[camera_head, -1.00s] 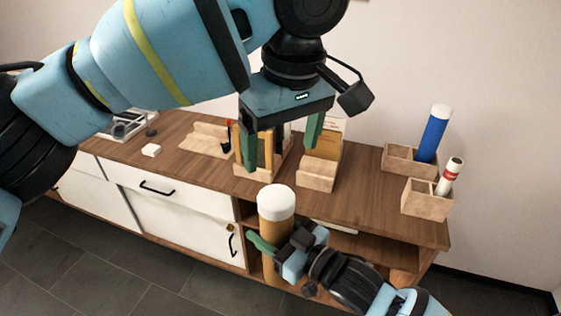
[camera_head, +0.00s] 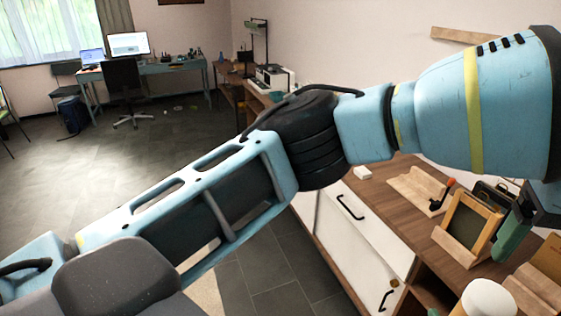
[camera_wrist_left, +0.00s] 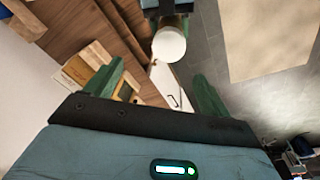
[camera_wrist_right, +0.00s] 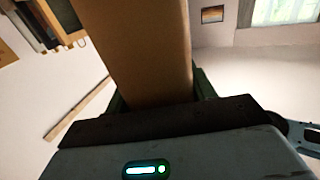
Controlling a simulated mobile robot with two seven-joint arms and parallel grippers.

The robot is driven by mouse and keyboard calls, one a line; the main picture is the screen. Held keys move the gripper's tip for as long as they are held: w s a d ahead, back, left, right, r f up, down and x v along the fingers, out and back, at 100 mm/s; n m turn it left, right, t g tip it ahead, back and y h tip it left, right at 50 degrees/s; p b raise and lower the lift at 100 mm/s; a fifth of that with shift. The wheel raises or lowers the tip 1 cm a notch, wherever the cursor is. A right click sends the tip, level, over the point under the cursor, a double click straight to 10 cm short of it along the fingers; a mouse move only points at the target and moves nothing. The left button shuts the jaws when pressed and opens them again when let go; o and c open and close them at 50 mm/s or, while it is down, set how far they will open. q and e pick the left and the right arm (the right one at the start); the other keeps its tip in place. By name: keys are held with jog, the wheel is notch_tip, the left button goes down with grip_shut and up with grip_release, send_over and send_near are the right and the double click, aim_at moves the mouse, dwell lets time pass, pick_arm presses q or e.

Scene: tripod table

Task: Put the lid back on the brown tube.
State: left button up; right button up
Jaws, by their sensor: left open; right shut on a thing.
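The brown tube (camera_wrist_right: 140,50) is upright in my right gripper (camera_wrist_right: 160,97), whose fingers are shut on its sides. A white lid (camera_head: 488,298) caps the tube's top, at the bottom right edge of the head view. It also shows in the left wrist view (camera_wrist_left: 169,45), beyond and between the fingers of my left gripper (camera_wrist_left: 155,88). That gripper is open and empty, above and apart from the lid. In the head view only one of its green fingers (camera_head: 511,238) shows clearly at the right. The tube's lower part is hidden.
A wooden sideboard (camera_head: 408,228) with white doors stands below. On it are a wooden frame (camera_head: 468,228) and a wooden holder (camera_head: 420,190). A desk with a monitor (camera_head: 128,44) and a chair (camera_head: 123,82) stand far off. The floor (camera_head: 120,150) is largely clear.

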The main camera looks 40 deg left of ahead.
pick_arm(q)
jog(key=w+f+m+t+h, duration=0.3)
jog(key=w+f+h, duration=0.5)
jog(key=w+f, duration=0.35)
jog(key=s+a+f+t, duration=0.15)
jog(key=a+f, duration=0.25)
jog(key=f, duration=0.5)
jog(key=a+f+t, duration=0.2)
jog(key=a+f, duration=0.2)
jog(key=f, duration=0.6)
jog(key=s+a+f+y, duration=0.1)
jog(key=s+a+f, duration=0.55)
jog(key=f, duration=0.25)
jog(key=s+a+f+m+y, duration=0.1)
jog(key=s+a+f, duration=0.3)
jog(key=s, duration=0.4)
jog(key=s+a+f+m+y, duration=0.1)
jog(key=s+a+f, duration=0.3)
jog(key=s, duration=0.4)
jog(key=s+a+f+t+y, duration=0.1)
jog(key=s+a+f+y, duration=0.2)
jog(key=s+a, duration=0.3)
jog(key=s+f, duration=0.1)
jog(key=s, duration=0.2)
jog(key=shift+f+m, duration=0.3)
jog(key=shift+m, duration=0.1)
jog(key=shift+a, duration=0.1)
